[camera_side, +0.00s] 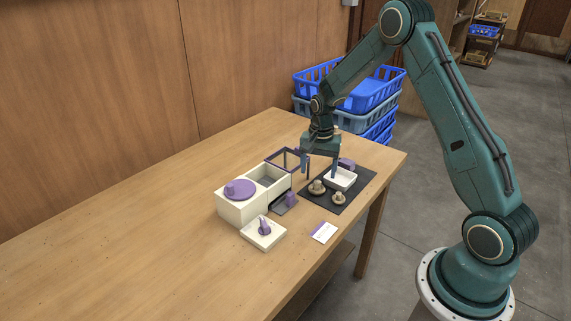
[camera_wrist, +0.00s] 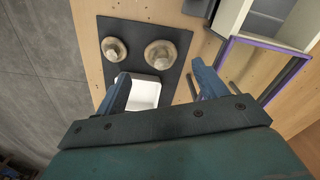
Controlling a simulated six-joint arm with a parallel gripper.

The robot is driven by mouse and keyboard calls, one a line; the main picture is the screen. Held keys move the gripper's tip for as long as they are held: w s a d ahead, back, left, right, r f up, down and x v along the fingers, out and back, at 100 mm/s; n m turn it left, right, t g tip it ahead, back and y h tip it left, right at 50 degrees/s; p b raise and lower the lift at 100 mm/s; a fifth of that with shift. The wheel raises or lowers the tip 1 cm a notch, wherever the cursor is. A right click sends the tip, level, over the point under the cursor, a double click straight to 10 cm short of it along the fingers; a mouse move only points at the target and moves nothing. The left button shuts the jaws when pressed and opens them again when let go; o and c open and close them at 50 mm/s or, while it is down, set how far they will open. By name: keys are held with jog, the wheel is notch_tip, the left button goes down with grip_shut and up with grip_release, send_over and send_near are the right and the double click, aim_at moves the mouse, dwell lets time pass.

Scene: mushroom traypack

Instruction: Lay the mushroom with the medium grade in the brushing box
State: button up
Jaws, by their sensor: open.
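Two brownish mushrooms lie on a dark mat. The larger one (camera_side: 317,187) is nearer the cream box and shows in the wrist view (camera_wrist: 160,53). The smaller one (camera_side: 338,198) also shows there (camera_wrist: 114,48). No grade mark is readable on either. The cream box (camera_side: 230,207) has a round purple knob on one part and an open compartment beside it, with a purple-framed clear lid (camera_side: 284,159) raised at its back. Which part is the brushing box I cannot tell. My gripper (camera_side: 320,167) is open, above the mat beside the white tray, with no mushroom between its fingers (camera_wrist: 162,88).
A white tray (camera_side: 350,181) stands on the dark mat (camera_side: 358,192), with a purple object (camera_side: 347,163) behind it. A small cream block with a purple lever (camera_side: 263,233) and a white-and-purple card (camera_side: 323,232) lie in front. The table's left side is clear.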

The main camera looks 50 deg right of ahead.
aim_at(317, 182)
jog(key=shift+f, duration=0.65)
jog(key=shift+w+d+f, duration=0.1)
jog(key=shift+d+f, duration=0.05)
jog(key=shift+f, duration=2.4)
jog(key=c, duration=0.7)
